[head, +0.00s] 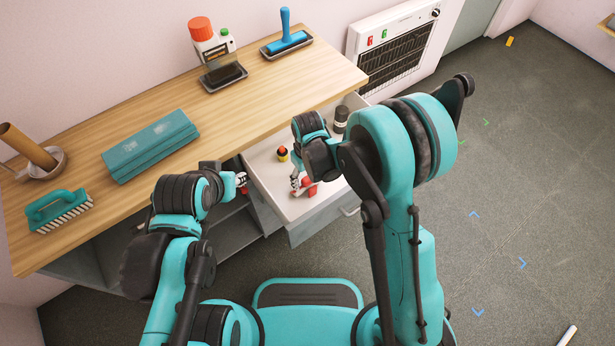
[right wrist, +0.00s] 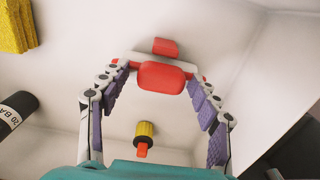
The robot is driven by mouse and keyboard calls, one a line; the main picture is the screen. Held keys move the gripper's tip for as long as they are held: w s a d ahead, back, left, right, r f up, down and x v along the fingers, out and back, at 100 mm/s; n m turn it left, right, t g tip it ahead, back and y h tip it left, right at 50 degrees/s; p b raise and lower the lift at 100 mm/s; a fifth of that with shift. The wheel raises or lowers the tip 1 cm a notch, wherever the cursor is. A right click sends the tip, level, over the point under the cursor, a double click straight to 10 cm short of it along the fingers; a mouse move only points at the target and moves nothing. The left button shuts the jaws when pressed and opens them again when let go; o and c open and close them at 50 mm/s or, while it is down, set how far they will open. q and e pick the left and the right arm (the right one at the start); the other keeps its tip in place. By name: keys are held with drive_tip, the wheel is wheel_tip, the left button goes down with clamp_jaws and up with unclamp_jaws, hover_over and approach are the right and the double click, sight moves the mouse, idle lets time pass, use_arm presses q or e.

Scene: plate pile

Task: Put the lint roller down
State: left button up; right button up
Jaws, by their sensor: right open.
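A red item with a white crossbar (right wrist: 160,76) lies in the white drawer (head: 292,212); I cannot tell surely that it is the lint roller. In the head view its red part (head: 309,190) shows below my right gripper (head: 300,182). My right gripper (right wrist: 160,100) is open, its purple-padded fingers on either side of the red item; contact is unclear. A blue tool with an upright handle (head: 286,22), perhaps a roller, rests in a dark tray (head: 303,43) on the counter. My left gripper (head: 241,182) is by the drawer's left side, too small to read.
The drawer also holds a black jar (head: 341,118), a yellow-black item with a red tip (right wrist: 144,136) and a yellow block (right wrist: 16,25). The wooden counter (head: 240,100) bears a teal box (head: 150,146), a brush (head: 58,210) and a red-capped bottle (head: 211,42).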

wheel_tip(320, 180, up, 12)
drive_tip(key=p, duration=0.4)
drive_tip(key=s+d+r+m+t, duration=0.3)
drive_tip(key=s+d+r, duration=0.3)
drive_tip(key=d, duration=0.3)
drive_tip(key=s+d+r+m+t, duration=0.4)
drive_tip(key=s+d+r, duration=0.2)
drive_tip(key=d+r, duration=0.2)
drive_tip(key=shift+s+d, duration=0.25)
drive_tip(key=shift+d, duration=0.3)
